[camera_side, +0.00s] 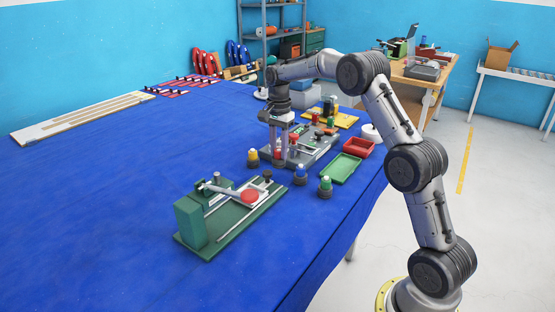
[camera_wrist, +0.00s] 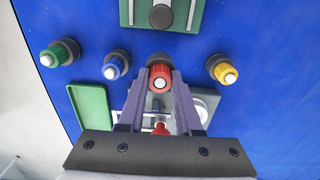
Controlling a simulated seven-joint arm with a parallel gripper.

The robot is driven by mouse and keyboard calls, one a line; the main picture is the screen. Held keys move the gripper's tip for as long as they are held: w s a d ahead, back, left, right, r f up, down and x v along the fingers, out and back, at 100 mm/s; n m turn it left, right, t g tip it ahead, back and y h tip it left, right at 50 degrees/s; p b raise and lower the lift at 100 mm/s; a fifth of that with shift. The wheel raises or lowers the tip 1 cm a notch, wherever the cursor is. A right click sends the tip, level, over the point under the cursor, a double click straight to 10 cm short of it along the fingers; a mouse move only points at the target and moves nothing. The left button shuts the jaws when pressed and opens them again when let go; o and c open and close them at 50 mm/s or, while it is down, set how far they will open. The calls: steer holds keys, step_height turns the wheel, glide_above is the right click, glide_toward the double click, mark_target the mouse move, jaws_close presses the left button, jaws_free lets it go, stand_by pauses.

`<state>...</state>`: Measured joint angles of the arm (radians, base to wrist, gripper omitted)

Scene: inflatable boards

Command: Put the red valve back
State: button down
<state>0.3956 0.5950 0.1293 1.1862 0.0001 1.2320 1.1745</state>
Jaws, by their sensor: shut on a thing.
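My gripper (camera_wrist: 161,75) is shut on a red valve (camera_wrist: 161,78) with a pale tip, which sits between its two fingertips. In the side view my gripper (camera_side: 280,150) points down, with the red valve (camera_side: 278,156) at its tips. A dark round holder (camera_wrist: 158,58) shows just beyond the red valve in the wrist view. I cannot tell whether the valve is seated in it or just above it. A yellow valve (camera_wrist: 224,71), a blue valve (camera_wrist: 114,67) and a green valve (camera_wrist: 64,52) stand in dark round holders in the same area.
A grey fixture (camera_side: 315,154) with another red part (camera_wrist: 161,128) stands close behind my gripper. A green tray (camera_side: 343,168) and a red tray (camera_side: 358,147) are beside it. A green fixture (camera_side: 232,214) stands in front.

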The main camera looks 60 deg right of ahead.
mark_target(278, 160)
steer(key=shift+w+d+f, duration=0.15)
steer(key=shift+w+f, duration=0.2)
steer(key=shift+f, duration=1.6)
steer(key=shift+f, duration=0.1)
steer(key=c, duration=0.6)
jaws_free()
